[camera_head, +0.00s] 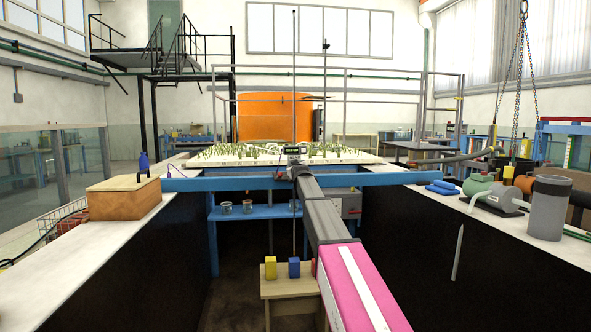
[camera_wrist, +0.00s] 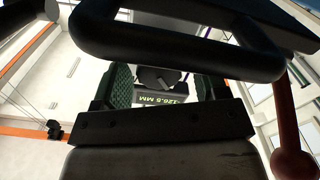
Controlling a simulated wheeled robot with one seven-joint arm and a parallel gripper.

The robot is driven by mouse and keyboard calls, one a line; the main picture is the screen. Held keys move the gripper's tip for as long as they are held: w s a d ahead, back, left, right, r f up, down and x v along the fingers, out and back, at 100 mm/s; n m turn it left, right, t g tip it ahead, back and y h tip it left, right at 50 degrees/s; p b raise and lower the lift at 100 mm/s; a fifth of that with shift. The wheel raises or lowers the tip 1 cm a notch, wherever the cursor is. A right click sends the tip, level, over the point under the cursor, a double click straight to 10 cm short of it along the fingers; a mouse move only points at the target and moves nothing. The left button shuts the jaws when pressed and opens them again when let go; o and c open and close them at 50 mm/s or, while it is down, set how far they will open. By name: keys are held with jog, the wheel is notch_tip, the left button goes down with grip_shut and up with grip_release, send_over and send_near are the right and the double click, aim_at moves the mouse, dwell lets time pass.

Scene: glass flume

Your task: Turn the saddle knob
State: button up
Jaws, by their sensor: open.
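The saddle (camera_head: 293,151) is a small dark unit with a lit display, at the middle of the blue beam across the flume. In the wrist view its display (camera_wrist: 161,99) seems to read 126.5 MM. A dark round part (camera_wrist: 157,79), which looks like the saddle knob, shows just above the display. My gripper (camera_wrist: 163,84) is open. Its green-padded fingers stand left and right of the knob in the picture, with gaps visible; I cannot tell whether either touches it. In the head view my arm reaches to the saddle and hides the gripper's end.
The blue beam (camera_head: 225,183) spans both flume walls. A thick black bar (camera_wrist: 180,50) crosses close in the wrist view, and a red-brown rod with a ball end (camera_wrist: 292,163) stands at right. A wooden box (camera_head: 124,200) is on the left ledge; a grey cylinder (camera_head: 549,208) on the right.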

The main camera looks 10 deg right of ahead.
jog(key=shift+w, duration=0.25)
jog(key=c, duration=0.9)
jog(key=shift+c, duration=0.2)
jog(key=shift+m, duration=0.3)
jog(key=m, duration=0.4)
jog(key=shift+d+m, duration=0.1)
jog(key=shift+m, duration=0.3)
jog(key=m, duration=0.5)
jog(key=shift+d, duration=0.1)
jog(key=shift+m, duration=0.4)
